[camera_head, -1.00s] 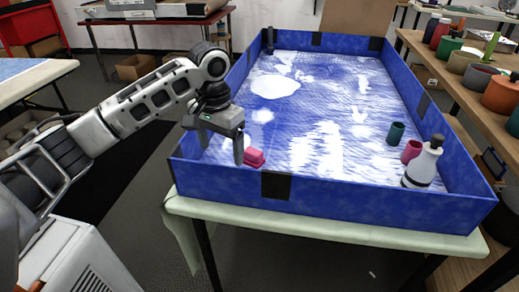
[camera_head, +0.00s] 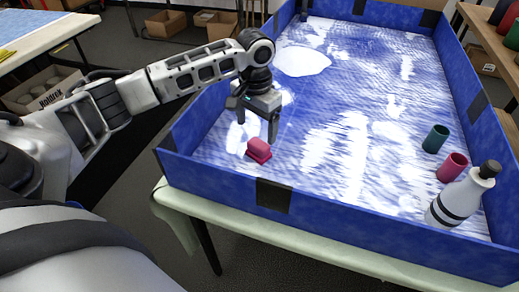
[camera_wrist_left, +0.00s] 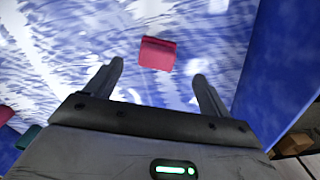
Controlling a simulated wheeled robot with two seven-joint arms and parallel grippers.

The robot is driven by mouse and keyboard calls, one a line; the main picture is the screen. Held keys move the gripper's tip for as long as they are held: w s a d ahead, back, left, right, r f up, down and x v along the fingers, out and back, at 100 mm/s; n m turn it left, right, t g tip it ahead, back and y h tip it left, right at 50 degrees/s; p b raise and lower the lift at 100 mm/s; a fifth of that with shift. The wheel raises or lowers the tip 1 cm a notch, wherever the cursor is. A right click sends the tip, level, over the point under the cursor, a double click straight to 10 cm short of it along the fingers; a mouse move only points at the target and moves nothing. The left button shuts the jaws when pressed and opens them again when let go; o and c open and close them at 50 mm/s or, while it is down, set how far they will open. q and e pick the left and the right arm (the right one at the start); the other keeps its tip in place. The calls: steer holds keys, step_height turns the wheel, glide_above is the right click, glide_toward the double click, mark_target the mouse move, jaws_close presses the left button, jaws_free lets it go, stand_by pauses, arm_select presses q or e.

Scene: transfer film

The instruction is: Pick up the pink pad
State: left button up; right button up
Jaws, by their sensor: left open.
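The pink pad (camera_head: 259,150) is a small block with a wider base, lying on the blue-and-white floor of the blue-walled tray (camera_head: 330,222), near its left front corner. My left gripper (camera_head: 257,124) is open and empty, just behind and above the pad in the head view. In the left wrist view, the pad (camera_wrist_left: 157,54) lies beyond the fingertips, roughly centred between the two fingers (camera_wrist_left: 158,70), with no finger touching it. My right gripper is not in view.
The tray's middle is clear. Its blue walls rise close to the pad. Shelves with pots stand at the right.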

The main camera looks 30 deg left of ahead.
mark_target(258, 144)
arm_select(q)
steer(key=f, duration=0.8)
steer(key=shift+d, duration=0.2)
steer(key=shift+r, duration=0.1)
steer(key=c, duration=1.2)
steer(key=shift+o, duration=0.2)
steer(key=shift+r, duration=0.1)
step_height(258, 144, up, 10)
steer(key=shift+f, duration=0.1)
